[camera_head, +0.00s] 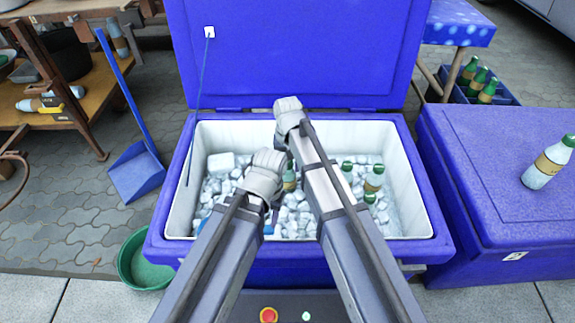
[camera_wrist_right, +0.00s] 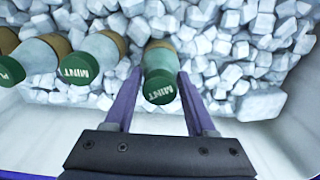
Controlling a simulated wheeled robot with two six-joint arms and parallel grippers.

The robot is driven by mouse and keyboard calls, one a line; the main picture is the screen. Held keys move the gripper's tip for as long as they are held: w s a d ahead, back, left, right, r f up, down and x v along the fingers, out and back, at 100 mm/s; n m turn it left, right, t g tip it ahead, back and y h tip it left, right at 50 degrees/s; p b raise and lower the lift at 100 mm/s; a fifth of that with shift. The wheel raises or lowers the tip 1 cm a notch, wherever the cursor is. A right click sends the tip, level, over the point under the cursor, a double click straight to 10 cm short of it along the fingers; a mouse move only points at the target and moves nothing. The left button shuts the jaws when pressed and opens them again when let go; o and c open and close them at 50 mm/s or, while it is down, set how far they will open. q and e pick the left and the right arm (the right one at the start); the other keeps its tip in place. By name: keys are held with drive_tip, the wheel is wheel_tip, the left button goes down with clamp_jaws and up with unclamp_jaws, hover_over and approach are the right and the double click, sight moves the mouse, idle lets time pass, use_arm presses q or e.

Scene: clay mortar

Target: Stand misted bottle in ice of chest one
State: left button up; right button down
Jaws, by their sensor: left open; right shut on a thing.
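An open blue chest (camera_head: 424,215) with white inner walls holds ice (camera_head: 300,215). My right gripper (camera_wrist_right: 160,80) is shut on a pale grey-green bottle (camera_wrist_right: 159,62) with a green MINT cap, among the ice near one wall. This bottle seems to show between my arms in the head view (camera_head: 289,180); its base is hidden. My left gripper (camera_head: 264,174) is open over the ice at the left; its fingers are mostly hidden. I cannot read the chest labels or tell which bottle is misted.
Several other green-capped bottles (camera_head: 374,180) stand in the ice, to the left in the wrist view (camera_wrist_right: 90,58). The raised lid (camera_head: 295,50) stands behind the chest. A blue dustpan (camera_head: 137,172) and green tub (camera_head: 145,268) are left of it. A bottle crate (camera_head: 505,98) is behind right.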

use_arm(q)
drive_tip(key=shift+f+b, duration=0.6)
use_arm(e)
drive_tip(key=shift+f, duration=0.6)
unclamp_jaws()
use_arm(q)
drive_tip(key=shift+r, duration=0.1)
use_arm(e)
drive_tip(key=shift+r, duration=0.1)
use_arm(q)
wheel_tip(320, 180, up, 27)
drive_tip(key=p, duration=2.7)
use_arm(e)
wheel_tip(320, 180, up, 27)
use_arm(q)
drive_tip(key=shift+s, duration=0.1)
